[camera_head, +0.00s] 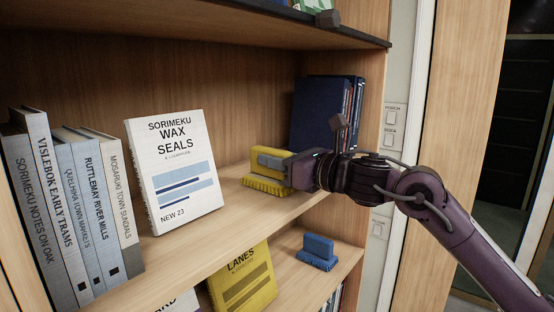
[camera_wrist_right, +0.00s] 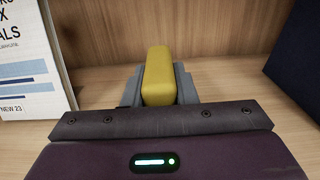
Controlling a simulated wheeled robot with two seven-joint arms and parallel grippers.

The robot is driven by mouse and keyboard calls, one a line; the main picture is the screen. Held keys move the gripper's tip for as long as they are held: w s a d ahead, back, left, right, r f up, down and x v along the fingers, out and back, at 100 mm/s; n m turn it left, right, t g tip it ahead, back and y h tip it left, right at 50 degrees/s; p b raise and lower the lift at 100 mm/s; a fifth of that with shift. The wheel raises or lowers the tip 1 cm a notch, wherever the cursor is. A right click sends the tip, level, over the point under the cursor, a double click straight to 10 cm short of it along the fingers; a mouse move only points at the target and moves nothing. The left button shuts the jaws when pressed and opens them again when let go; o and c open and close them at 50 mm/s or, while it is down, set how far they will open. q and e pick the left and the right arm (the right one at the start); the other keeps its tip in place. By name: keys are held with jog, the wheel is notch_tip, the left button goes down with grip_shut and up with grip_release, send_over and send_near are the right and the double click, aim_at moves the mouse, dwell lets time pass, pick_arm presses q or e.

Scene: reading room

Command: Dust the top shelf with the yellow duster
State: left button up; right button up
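The yellow duster (camera_head: 267,184) has a block handle and a bristly underside. It is at the middle visible shelf (camera_head: 222,232), between the white book and the dark blue books, and its bristles look to rest on the boards. My right gripper (camera_head: 279,162) reaches in from the right and is shut on the duster's handle. In the right wrist view the yellow handle (camera_wrist_right: 159,78) sits between the grey fingers. The bristles are hidden there. My left gripper is not in view.
A white book (camera_head: 175,170) faces out left of the duster, beside several upright books (camera_head: 88,205). Dark blue books (camera_head: 322,112) stand behind my right gripper. A blue brush (camera_head: 317,250) and a yellow book (camera_head: 243,283) are on the shelf below. Another shelf (camera_head: 290,27) runs overhead.

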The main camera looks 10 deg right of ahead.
aim_at(290, 153)
grip_shut()
jog(key=shift+r+p, duration=0.7)
jog(key=shift+r, duration=0.35)
jog(key=shift+s+d+f+b, duration=0.15)
jog(key=shift+s+d+b, duration=0.1)
jog(key=shift+b, duration=0.1)
jog(key=shift+b+v, duration=0.7)
jog(key=shift+v, duration=0.75)
jog(key=b+v, duration=0.4)
jog(key=v, duration=0.4)
jog(key=shift+s+b, duration=0.2)
jog(key=shift+b, duration=0.2)
